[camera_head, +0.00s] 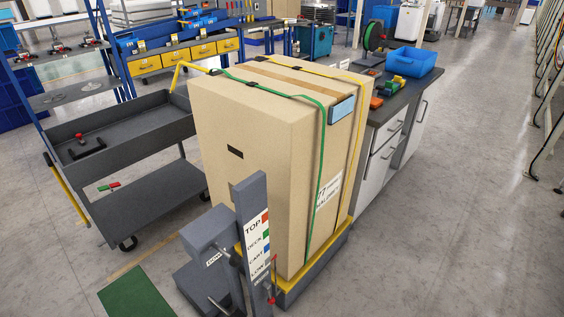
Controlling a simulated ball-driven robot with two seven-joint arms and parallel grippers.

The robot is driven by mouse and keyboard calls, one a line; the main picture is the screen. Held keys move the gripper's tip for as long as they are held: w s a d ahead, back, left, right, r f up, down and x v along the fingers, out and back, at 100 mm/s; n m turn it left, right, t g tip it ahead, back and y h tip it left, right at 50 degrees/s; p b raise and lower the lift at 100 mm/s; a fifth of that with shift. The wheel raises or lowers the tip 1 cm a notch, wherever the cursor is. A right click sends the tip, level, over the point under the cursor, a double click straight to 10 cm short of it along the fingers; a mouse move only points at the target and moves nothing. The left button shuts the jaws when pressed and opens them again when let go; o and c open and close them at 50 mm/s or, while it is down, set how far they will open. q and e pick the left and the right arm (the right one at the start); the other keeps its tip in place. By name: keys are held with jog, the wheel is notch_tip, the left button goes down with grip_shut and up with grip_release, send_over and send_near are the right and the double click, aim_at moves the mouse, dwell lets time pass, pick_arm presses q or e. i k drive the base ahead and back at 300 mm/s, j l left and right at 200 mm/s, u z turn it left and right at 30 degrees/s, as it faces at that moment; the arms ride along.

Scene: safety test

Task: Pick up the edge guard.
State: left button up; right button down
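No piece is marked as the edge guard, and I cannot tell for sure which one it is. A large cardboard box (245,120) stands upright, with a green strap (321,150) and a yellow strap (362,130) around it. Small black pieces (215,72) sit under the straps at the top edges. A black angled piece (87,151) lies in the cart's top tray, beside a small red-topped item (80,138). Neither of my grippers is in view.
The box stands on a yellow-edged grey platform (288,297) behind a grey post (253,235) labelled TOP, DECK, CART, LOW. A dark two-shelf cart (150,122) is at left. A bench with a blue bin (411,61) is at right. Floor at right is clear.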

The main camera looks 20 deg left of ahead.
aim_at(397, 79)
jog(key=i+l+z, duration=0.4)
jog(key=i, duration=0.55)
jog(key=i+l+z, duration=0.1)
jog(key=i+z, duration=0.35)
jog(key=i, duration=0.55)
jog(key=i+l+u, duration=0.1)
jog(key=i+u, duration=0.2)
jog(key=i, duration=0.2)
jog(key=i+l+u, duration=0.2)
jog(key=i+u, duration=0.15)
jog(key=i, duration=0.15)
